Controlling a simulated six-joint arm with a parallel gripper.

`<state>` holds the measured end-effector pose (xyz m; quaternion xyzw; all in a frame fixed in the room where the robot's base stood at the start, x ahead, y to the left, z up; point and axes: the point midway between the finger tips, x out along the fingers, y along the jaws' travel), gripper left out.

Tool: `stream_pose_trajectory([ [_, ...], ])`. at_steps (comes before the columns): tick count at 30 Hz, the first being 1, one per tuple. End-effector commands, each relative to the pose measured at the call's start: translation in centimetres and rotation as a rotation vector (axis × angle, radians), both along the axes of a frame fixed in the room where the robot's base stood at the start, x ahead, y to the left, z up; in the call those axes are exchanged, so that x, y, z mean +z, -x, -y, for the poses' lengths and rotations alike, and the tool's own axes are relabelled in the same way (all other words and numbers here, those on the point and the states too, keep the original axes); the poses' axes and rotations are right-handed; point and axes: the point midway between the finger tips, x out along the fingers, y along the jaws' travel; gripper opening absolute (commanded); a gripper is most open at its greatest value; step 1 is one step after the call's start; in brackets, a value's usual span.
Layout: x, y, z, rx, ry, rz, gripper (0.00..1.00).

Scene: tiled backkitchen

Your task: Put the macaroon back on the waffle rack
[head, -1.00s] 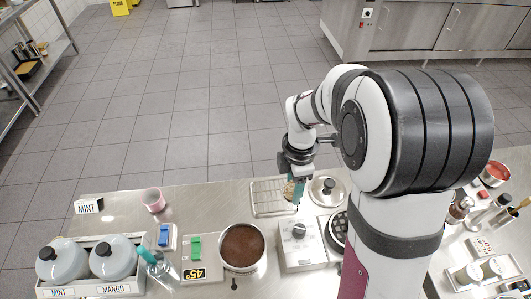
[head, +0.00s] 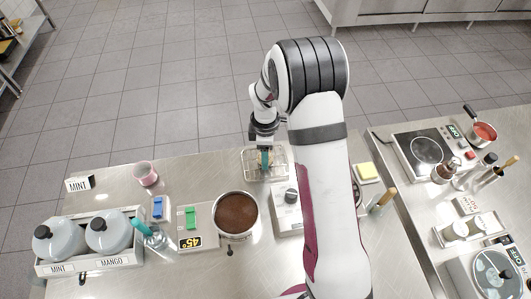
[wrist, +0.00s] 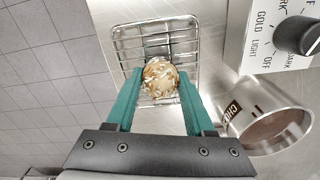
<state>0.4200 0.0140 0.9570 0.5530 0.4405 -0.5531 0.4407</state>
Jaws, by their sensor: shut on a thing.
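The macaroon (wrist: 160,78), a pale golden ball with light flakes, is held between the green fingertips of my gripper (wrist: 158,84) in the wrist view. The waffle rack (wrist: 122,42) is a wire grid, with the macaroon in front of its bars. In the head view, my gripper (head: 264,160) points down over the rack (head: 283,173) near its middle. The fingers and wrist hide much of the macaroon there. I cannot tell whether the macaroon touches the wires.
The waffle iron's dial box (head: 284,219) and the pot of chocolate (head: 236,213) stand close in front of the rack. A pink cup (head: 145,173) stands at left. The floor lies just beyond the counter's far edge.

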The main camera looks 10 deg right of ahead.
Motion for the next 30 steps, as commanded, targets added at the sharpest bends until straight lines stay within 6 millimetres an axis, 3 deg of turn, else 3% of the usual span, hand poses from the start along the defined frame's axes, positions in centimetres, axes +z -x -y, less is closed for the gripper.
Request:
stream_pose_trajectory([
  [9,-0.3,0.0,0.0,0.0,0.0,0.0,0.01],
  [10,-0.3,0.0,0.0,0.0,0.0,0.0,0.57],
  [15,-0.3,0.0,0.0,0.0,0.0,0.001,0.83],
  [24,0.2,0.0,0.0,0.001,-0.001,0.002,0.83],
  [26,1.2,-0.1,0.0,0.001,-0.001,0.004,0.83],
  [30,5.2,-0.2,0.0,0.001,0.0,0.007,0.83],
])
